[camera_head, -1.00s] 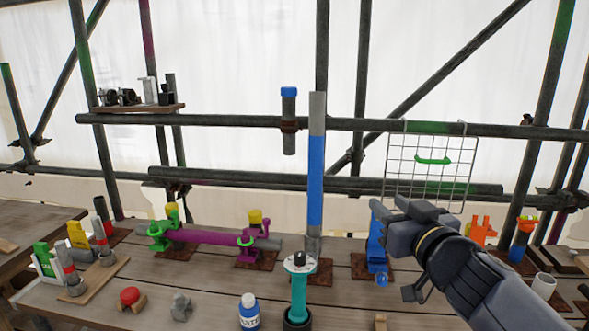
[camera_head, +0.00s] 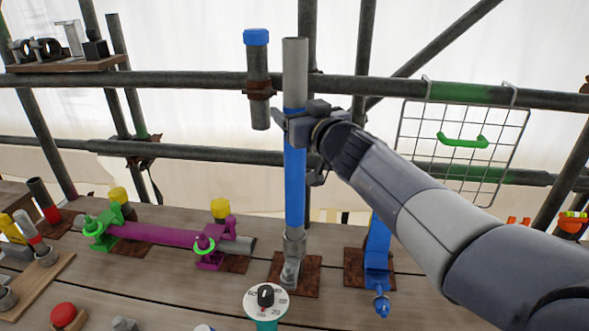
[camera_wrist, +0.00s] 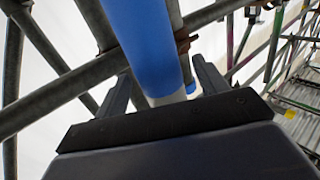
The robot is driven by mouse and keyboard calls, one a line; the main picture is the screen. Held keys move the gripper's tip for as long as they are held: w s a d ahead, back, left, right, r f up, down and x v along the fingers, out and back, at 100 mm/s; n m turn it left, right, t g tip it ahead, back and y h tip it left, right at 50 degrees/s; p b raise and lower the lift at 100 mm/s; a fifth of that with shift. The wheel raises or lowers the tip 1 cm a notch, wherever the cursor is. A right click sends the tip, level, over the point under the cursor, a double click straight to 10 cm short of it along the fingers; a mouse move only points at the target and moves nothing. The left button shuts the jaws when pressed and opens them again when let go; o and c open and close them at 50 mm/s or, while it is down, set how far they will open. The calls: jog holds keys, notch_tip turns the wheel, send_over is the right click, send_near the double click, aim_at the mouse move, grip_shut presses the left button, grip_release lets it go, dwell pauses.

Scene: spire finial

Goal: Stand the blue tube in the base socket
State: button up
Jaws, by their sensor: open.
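The blue tube (camera_head: 295,185) stands upright in the head view, with a bare grey upper end. Its lower end meets the grey base socket (camera_head: 292,247), which is fixed on a rusty plate on the table; it appears to sit inside the collar, though the depth is hidden. My gripper (camera_head: 291,124) is at the upper part of the blue section, coming from the right. In the wrist view the tube (camera_wrist: 145,40) passes between the two open fingers (camera_wrist: 160,78), with a gap visible at the right finger. Contact at the left finger is unclear.
A grey blue-capped tube (camera_head: 258,85) is clamped on the scaffold rail just left of the tube. A blue clamp (camera_head: 378,250) stands right of the socket, a magenta pipe assembly (camera_head: 160,234) left. A dial-topped teal post (camera_head: 266,303) is in front.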

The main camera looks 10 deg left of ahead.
jog(key=shift+x, duration=0.85)
grip_shut()
dwell(0.3)
jog(key=shift+r, duration=0.2)
